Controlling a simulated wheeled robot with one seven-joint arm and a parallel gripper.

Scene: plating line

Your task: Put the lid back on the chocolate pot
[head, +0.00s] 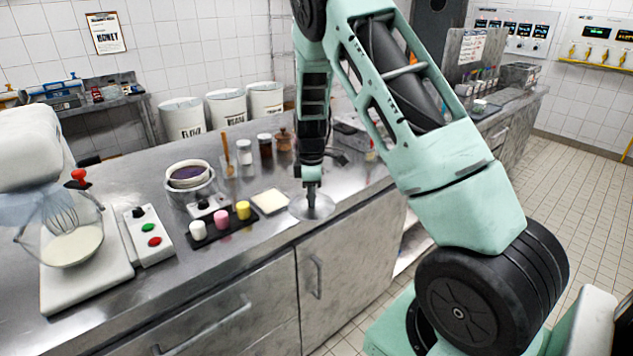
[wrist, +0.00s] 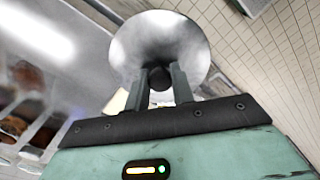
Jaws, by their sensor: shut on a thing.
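The lid (head: 311,209) is a round, shiny steel disc with a small dark knob. My gripper (head: 311,187) points down and is shut on that knob, with the lid below it near the counter's front edge. In the wrist view the lid (wrist: 160,38) spreads beyond the fingertips, and my gripper (wrist: 160,80) pinches the knob between both fingers. I cannot tell whether the lid touches the counter. The chocolate pot (head: 189,184) is a round, pale-rimmed pot with dark contents, uncovered, to the left of my gripper on a steel base with a dial.
A black tray (head: 222,236) with white, pink and yellow cups and a pale square slab (head: 269,201) lie between pot and lid. Jars (head: 265,145) and a brown pot (head: 284,140) stand behind. A mixer (head: 66,240) and button box (head: 149,235) are left.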

